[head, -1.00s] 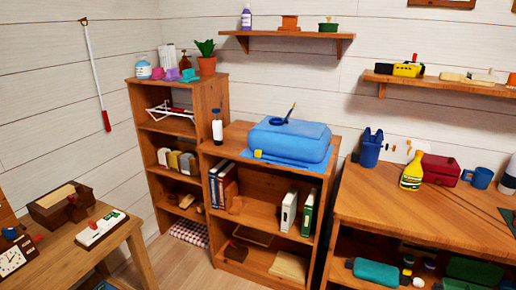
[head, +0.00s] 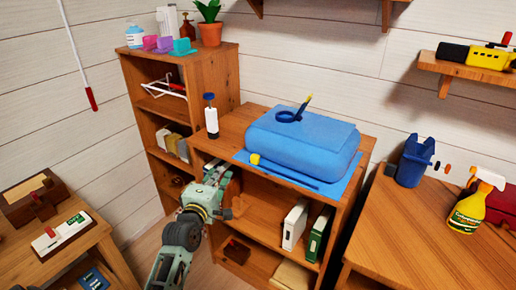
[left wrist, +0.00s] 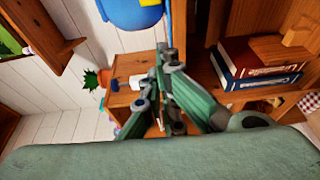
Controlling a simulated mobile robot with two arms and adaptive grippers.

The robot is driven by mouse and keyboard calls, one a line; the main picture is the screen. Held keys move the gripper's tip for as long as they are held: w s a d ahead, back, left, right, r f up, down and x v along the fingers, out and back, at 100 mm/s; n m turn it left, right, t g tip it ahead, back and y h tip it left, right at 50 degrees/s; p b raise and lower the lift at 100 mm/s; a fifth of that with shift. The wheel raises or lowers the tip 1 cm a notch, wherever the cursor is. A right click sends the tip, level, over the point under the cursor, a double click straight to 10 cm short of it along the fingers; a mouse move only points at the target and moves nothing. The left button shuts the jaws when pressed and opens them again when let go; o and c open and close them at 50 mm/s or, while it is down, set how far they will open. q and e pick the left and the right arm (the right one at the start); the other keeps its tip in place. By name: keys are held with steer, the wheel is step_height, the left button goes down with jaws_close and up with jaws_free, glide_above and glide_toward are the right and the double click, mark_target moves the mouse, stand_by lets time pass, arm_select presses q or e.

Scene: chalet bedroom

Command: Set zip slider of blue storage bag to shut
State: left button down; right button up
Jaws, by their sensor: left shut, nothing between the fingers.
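The blue storage bag (head: 305,143) lies plump on top of the wooden shelf unit, on a flat blue sheet (head: 345,187). A small yellow zip slider (head: 254,159) sits at the left end of a dark blue strip along the bag's front edge. My left gripper (head: 222,172) is shut and empty, in front of the shelf unit, below and left of the slider and apart from it. In the left wrist view the bag (left wrist: 130,14) shows at the top with a yellow patch, beyond my gripper (left wrist: 164,58). My right gripper is not in view.
A white bottle with a dark blue top (head: 211,117) stands left of the bag. A dark blue ring-shaped item (head: 287,116) with a yellow-tipped stick is on the bag. A workbench (head: 400,225) stands to the right.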

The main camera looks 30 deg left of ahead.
mark_target(243, 148)
arm_select(q)
steer(key=w, duration=0.3)
steer(key=w+r+p, duration=0.1)
steer(key=w, duration=0.2)
steer(key=w+p, duration=0.1)
steer(key=w, duration=0.2)
steer(key=shift+d+r, duration=0.15)
steer(key=shift+d, duration=0.15)
steer(key=shift+s+d, duration=0.1)
steer(key=shift+d, duration=0.25)
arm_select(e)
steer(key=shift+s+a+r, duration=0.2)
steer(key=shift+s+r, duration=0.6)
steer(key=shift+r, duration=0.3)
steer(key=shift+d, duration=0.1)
